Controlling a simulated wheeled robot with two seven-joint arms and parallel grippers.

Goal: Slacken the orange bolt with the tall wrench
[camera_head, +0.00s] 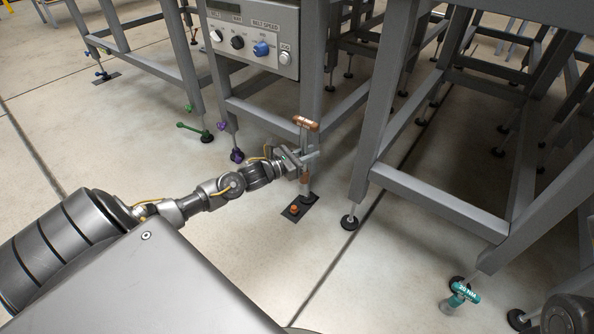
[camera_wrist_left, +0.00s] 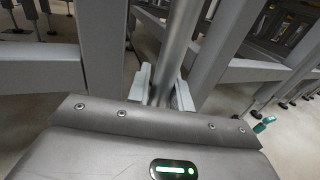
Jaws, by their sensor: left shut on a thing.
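The tall wrench has an orange-brown T-handle (camera_head: 306,124) and is held about upright. My left gripper (camera_head: 304,160) is shut on its shaft, below the handle. In the left wrist view, the grey shaft (camera_wrist_left: 176,45) runs up from between the fingers of my left gripper (camera_wrist_left: 162,92). An orange-brown part of the wrench (camera_head: 304,178) shows just below the gripper. The orange bolt (camera_head: 294,209) sits on a dark floor plate at the foot of a frame leg. The wrench's lower end appears above the bolt and apart from it. My right gripper is not in view.
A grey frame leg (camera_head: 311,90) rises close behind the wrench. A control box (camera_head: 254,38) hangs above. Green (camera_head: 192,128) and purple (camera_head: 237,155) fittings are at left. Floor in front is open.

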